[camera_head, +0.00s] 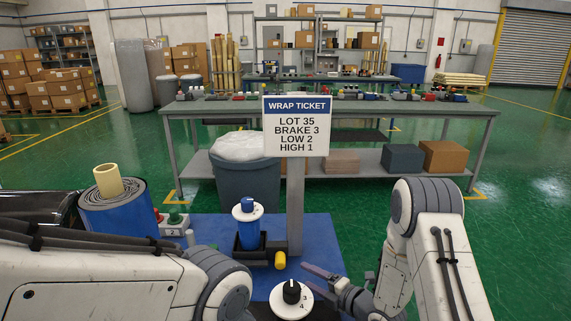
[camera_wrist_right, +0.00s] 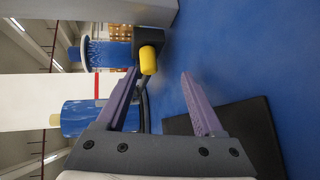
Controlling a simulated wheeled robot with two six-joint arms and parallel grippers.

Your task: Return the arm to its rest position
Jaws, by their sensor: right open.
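My right arm comes in from the right in the head view. Its gripper (camera_head: 310,278) is open and empty over the blue mat (camera_head: 322,232), close to the right of a white dial with a black knob (camera_head: 291,292). In the right wrist view the purple fingers of the gripper (camera_wrist_right: 159,73) stand apart with nothing between them. A yellow-tipped lever (camera_head: 280,260) lies beyond the fingers, and it shows in the wrist view too (camera_wrist_right: 148,60). My left arm crosses the lower left; its gripper is out of view.
A small blue roll (camera_head: 249,231) stands in a black holder. A large blue wrapped roll (camera_head: 125,217) stands at left beside a button box (camera_head: 174,220). A wrap ticket sign (camera_head: 297,126) rises on a post behind. The mat's right part is mostly clear.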

